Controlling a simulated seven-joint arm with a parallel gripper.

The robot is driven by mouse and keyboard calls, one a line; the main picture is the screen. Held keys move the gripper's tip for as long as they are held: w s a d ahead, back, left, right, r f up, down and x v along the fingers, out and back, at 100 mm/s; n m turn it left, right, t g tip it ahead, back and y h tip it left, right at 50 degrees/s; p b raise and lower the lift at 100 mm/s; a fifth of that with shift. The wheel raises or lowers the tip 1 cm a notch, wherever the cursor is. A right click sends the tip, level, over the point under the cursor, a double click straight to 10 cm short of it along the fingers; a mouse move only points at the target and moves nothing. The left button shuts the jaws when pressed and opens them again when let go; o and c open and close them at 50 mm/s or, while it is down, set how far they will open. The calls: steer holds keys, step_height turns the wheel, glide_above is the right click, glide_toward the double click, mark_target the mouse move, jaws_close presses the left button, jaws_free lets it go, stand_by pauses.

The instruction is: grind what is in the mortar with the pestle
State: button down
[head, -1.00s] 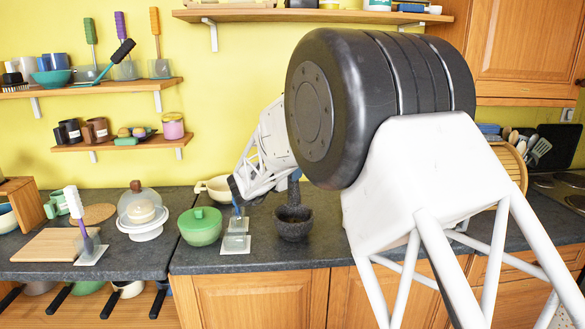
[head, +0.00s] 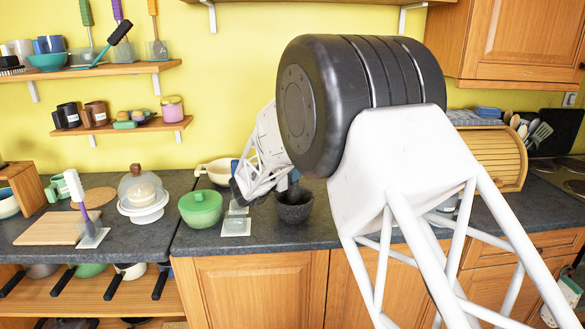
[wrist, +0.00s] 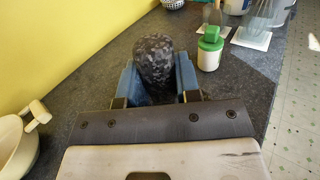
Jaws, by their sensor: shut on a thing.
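In the head view my gripper is low over the counter, with a blue finger just above the mortar's rim. The pestle is not clearly visible in the head view. The mortar's contents are hidden, and I cannot make the mortar out in the wrist view.
The green pot (head: 201,209) and white tiles (head: 236,228) stand left of the mortar. A cream bowl (wrist: 14,140) with a handle is close to the gripper. A green-topped white jar (wrist: 209,52) stands beyond it. Counter right of the mortar is partly hidden by my arm.

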mark_target(295, 186)
steer(key=shift+f, duration=1.55)
stand_by(1.2)
steer(key=shift+s, duration=0.55)
stand_by(0.5)
steer(key=shift+w+d+f, duration=0.15)
steer(key=shift+w+d, duration=0.1)
steer(key=shift+d, duration=0.15)
steer(key=shift+w+d, duration=0.15)
steer(key=shift+w, duration=0.25)
steer(key=shift+w+f, duration=0.1)
steer(key=shift+w, duration=0.15)
steer(key=shift+w+a, duration=0.2)
steer(key=shift+a, duration=0.4)
steer(key=shift+f, duration=0.1)
